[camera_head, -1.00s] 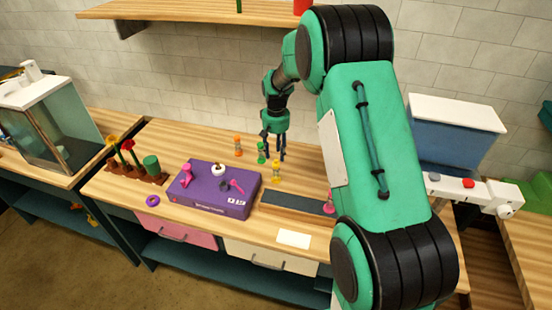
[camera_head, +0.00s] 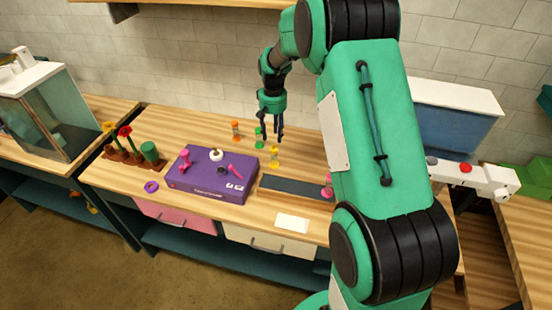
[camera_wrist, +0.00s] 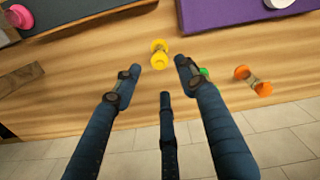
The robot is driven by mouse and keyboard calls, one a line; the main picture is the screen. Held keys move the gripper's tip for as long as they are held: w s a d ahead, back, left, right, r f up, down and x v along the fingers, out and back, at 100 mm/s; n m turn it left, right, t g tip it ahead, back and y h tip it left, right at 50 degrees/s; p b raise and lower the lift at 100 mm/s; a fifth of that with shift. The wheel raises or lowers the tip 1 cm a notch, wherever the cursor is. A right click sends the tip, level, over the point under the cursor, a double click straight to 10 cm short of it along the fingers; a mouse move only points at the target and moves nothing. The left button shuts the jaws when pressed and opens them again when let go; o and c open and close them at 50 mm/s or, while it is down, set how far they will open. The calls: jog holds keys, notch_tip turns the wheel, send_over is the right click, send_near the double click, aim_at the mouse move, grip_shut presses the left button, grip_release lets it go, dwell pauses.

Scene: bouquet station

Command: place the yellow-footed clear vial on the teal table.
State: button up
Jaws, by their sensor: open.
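The yellow-footed clear vial (camera_head: 274,155) stands upright on the wooden workbench, just right of the purple box. In the wrist view the yellow vial (camera_wrist: 159,52) lies ahead of the gap between my fingers, not touched. My gripper (camera_head: 271,138) is open and empty, pointing down behind the vial and above the bench; its spread fingers fill the wrist view (camera_wrist: 158,72). A green-footed vial (camera_head: 259,138) stands close by my gripper and is partly hidden behind a finger in the wrist view. No teal-topped table is clearly seen; the bench frames are teal.
An orange-footed vial (camera_head: 236,130) stands at the back left and a pink one (camera_head: 327,186) at the right. The purple box (camera_head: 211,178) holds small items. A dark mat (camera_head: 290,187) lies in front of the yellow vial. A flower planter (camera_head: 128,155) is at the left.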

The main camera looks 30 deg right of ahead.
jog(key=s+a+r+n+t, duration=0.1)
jog(key=s+a+r, duration=0.65)
jog(key=r, duration=0.35)
jog(key=s+a+r+n+t, duration=0.1)
jog(key=s+a+r+t, duration=0.1)
jog(key=s+a+r, duration=0.6)
jog(key=s+a+r+t, duration=0.1)
jog(key=s+a+r, duration=0.1)
jog(key=s, duration=1)
jog(key=s+a+r+n+t, duration=0.1)
jog(key=s+a+r, duration=0.2)
jog(key=s, duration=0.8)
jog(key=shift+s+a+r+t, duration=0.15)
jog(key=shift+s+r+t, duration=0.15)
jog(key=shift+s+r, duration=0.05)
notch_tip(320, 180, down, 4)
jog(key=b, duration=0.3)
jog(key=shift+r+b, duration=0.15)
jog(key=shift+b, duration=0.2)
jog(key=shift+r, duration=0.1)
